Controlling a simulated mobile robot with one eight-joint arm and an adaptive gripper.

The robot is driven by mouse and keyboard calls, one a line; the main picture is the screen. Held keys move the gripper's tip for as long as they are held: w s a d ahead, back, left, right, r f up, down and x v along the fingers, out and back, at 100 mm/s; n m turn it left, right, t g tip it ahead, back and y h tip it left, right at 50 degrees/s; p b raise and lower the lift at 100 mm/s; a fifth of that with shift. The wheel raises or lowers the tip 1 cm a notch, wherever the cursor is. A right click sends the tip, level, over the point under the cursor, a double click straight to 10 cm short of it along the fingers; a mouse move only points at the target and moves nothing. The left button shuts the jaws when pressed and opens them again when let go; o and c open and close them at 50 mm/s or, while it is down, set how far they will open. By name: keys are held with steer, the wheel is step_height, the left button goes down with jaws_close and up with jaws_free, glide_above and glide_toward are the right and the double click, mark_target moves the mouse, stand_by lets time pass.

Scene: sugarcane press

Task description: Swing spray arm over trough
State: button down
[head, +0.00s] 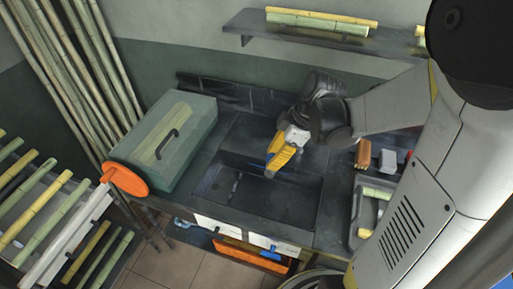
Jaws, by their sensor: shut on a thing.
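The trough (235,205) is a dark, rectangular sink-like basin set in the dark counter. My gripper (276,164) reaches in from the upper right, its yellow fingers pointing down over the trough's back edge. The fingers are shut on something. A small blue part (269,156) shows at the fingers and appears to belong to the spray arm. Most of the spray arm is hidden by my gripper or too dark to make out, so its angle cannot be told.
A green press housing (187,135) with an orange disc (127,179) stands left of the trough. A grey tray (354,215) with cane pieces and two brushes or blocks (363,152) lie to the right. A shelf (290,37) with cane hangs behind.

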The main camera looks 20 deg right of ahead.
steer(key=shift+s+d+n+g, duration=0.3)
steer(key=shift+s+d+n, duration=0.5)
steer(key=shift+s+d, duration=0.55)
steer(key=shift+a, duration=0.1)
steer(key=c, duration=1)
jaws_free()
steer(key=v, duration=1.2)
steer(key=shift+f, duration=0.1)
